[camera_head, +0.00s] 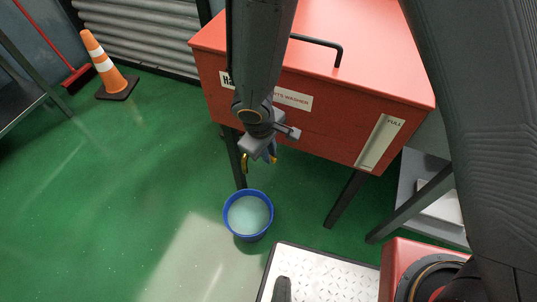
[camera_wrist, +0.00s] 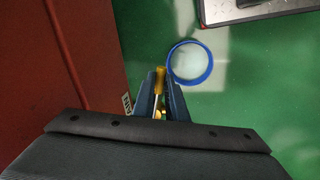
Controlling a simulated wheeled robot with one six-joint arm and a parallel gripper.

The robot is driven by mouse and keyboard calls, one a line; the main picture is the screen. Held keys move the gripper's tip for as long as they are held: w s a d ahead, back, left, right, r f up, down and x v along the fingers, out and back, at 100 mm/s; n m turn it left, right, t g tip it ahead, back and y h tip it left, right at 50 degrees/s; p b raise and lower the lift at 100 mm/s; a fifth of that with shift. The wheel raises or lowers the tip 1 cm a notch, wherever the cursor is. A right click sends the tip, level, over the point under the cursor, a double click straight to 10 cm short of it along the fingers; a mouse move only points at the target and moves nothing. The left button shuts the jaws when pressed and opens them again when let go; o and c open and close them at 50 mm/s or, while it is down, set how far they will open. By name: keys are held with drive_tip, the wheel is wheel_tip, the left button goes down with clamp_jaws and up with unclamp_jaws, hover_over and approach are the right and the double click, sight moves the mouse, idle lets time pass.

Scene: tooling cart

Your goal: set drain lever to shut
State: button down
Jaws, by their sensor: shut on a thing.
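The yellow drain lever (camera_wrist: 160,79) lies between the two blue fingers of my gripper (camera_wrist: 162,88) in the wrist view, with its end showing past them. My gripper (camera_head: 267,153) is shut on it just below the front of the red parts washer (camera_head: 230,100). In the head view, a yellow part of the drain fitting (camera_head: 244,163) hangs below the washer's front edge. My wrist hides much of the valve there, and I cannot tell the lever's exact setting. A blue bucket (camera_head: 226,218) of pale liquid stands on the floor below; no stream into it is visible.
A tread-plate platform (camera_head: 320,277) lies at the bottom. An orange cone (camera_head: 106,65) is far left. The green floor on the left is clear.

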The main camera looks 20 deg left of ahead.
idle(0.4)
drive_tip(key=c, duration=1.8)
unclamp_jaws()
drive_tip(key=shift+w, duration=0.1)
drive_tip(key=shift+o, duration=0.2)
drive_tip(key=shift+r, duration=0.1)
wheel_tip(320, 180, up, 8)
drive_tip(key=s+p, duration=0.1)
drive_tip(key=p, duration=0.1)
drive_tip(key=shift+s+a+f, duration=0.2)
drive_tip(key=shift+a+f, duration=0.05)
